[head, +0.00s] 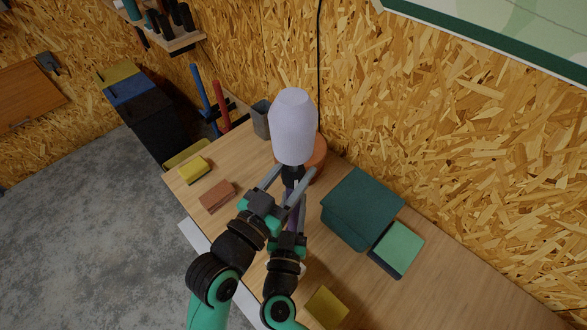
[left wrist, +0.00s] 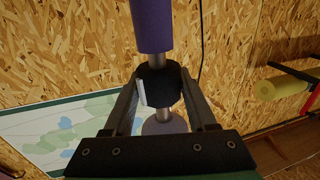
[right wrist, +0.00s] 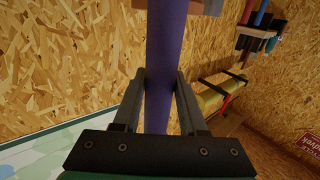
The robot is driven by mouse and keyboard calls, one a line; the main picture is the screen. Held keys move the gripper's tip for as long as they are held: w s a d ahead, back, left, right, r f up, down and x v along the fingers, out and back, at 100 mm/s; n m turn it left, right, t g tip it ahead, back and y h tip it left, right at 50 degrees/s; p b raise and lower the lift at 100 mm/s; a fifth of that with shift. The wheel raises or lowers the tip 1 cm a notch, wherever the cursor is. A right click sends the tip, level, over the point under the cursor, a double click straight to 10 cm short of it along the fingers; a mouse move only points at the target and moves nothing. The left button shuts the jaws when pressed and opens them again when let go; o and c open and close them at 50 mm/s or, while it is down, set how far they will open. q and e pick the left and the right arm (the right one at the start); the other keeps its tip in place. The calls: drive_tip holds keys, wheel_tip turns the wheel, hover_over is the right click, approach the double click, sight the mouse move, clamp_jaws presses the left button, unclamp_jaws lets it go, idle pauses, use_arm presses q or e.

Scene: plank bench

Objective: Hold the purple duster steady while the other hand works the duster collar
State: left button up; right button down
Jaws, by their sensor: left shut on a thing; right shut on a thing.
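The duster has a pale lavender head (head: 292,128) that points up in the head view, with a black collar (head: 292,176) below it and a purple handle (head: 291,216) lower down. My left gripper (head: 293,173) is shut on the black collar, which also shows between its fingers in the left wrist view (left wrist: 158,85). A silver shaft shows on both sides of the collar there. My right gripper (head: 295,210) is shut on the purple handle, seen between its fingers in the right wrist view (right wrist: 163,75). The handle's lower end is hidden by my right gripper in the head view.
On the plank bench (head: 365,295) stand a dark teal box (head: 362,208), a light green-topped block (head: 400,245), yellow blocks (head: 194,170) (head: 326,306) and a brown-orange block (head: 217,196). A grey cup (head: 261,120) and an orange round object (head: 317,155) are behind the duster.

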use_arm(q)
drive_tip(key=shift+a+f+m+g+h, duration=0.1)
drive_tip(key=shift+m+g+h, duration=0.8)
drive_tip(key=shift+m+h, duration=0.25)
drive_tip(key=o, duration=1.4)
drive_tip(key=shift+c, duration=0.2)
drive_tip(key=shift+n, duration=0.25)
drive_tip(key=n+t+y, duration=0.2)
drive_tip(key=y, duration=0.1)
drive_tip(key=shift+s+d, duration=0.1)
drive_tip(key=shift+d, duration=0.1)
drive_tip(key=v, duration=1.2)
drive_tip(key=a+r+t, duration=0.2)
drive_tip(key=r+t, duration=0.1)
drive_tip(key=r, duration=0.6)
drive_tip(key=w+a+r+n+t+y, duration=0.1)
drive_tip(key=a+r+t, duration=0.2)
drive_tip(key=r, duration=0.7)
drive_tip(key=a+r+t+y, duration=0.1)
drive_tip(key=a+r+t, duration=0.2)
drive_tip(key=r, duration=0.7)
drive_tip(key=shift+w, duration=0.3)
